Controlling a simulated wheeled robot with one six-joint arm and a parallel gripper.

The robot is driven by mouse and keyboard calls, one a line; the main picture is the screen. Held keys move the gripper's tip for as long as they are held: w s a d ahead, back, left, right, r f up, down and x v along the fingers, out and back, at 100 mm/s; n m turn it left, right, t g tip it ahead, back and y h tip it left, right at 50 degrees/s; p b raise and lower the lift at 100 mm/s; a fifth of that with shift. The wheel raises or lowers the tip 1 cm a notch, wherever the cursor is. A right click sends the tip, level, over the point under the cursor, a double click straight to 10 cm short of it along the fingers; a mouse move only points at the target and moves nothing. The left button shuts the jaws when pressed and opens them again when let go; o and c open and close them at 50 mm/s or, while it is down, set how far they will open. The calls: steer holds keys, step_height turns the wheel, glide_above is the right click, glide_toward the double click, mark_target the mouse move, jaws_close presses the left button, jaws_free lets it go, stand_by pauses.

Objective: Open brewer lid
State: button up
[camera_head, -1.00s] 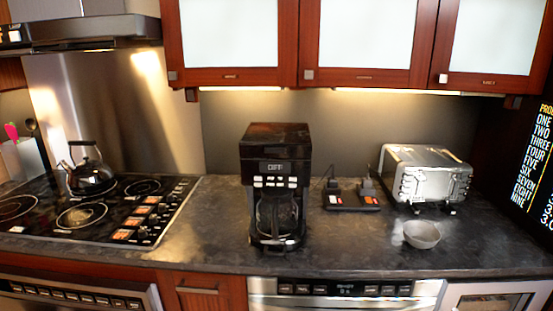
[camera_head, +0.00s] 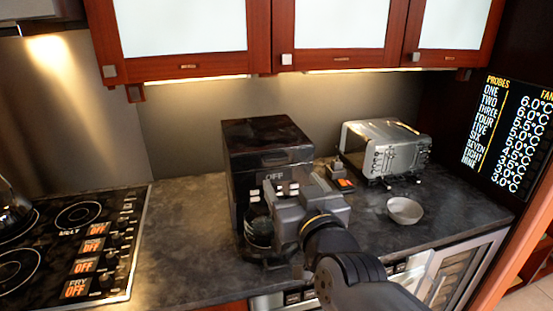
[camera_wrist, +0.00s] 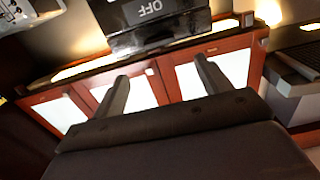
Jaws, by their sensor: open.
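The black coffee brewer (camera_head: 240,165) stands upright on the dark counter. Its lid (camera_head: 262,132) lies flat on top and looks closed. The lit OFF display on its front is partly covered by my gripper (camera_head: 282,192), which is in front of the brewer's upper right part and hides some buttons and part of the glass pot (camera_head: 258,228). In the wrist view, my gripper (camera_wrist: 161,70) has its two fingers wide apart with nothing between them. The brewer's front with the OFF display (camera_wrist: 150,12) shows beyond the fingertips. Contact with the brewer cannot be told.
A silver toaster (camera_head: 395,150) and a grey bowl (camera_head: 405,210) sit right of the brewer. Wall cabinets (camera_head: 260,35) hang above and behind. The stovetop (camera_head: 70,240) is at left, with clear counter (camera_head: 185,230) between it and the brewer.

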mark_target(277, 159)
steer(key=p+x, duration=0.1)
steer(key=x, duration=0.8)
steer(key=shift+w+a+f+p, duration=0.1)
steer(key=shift+w+a+p, duration=0.05)
steer(key=shift+w+p, duration=0.25)
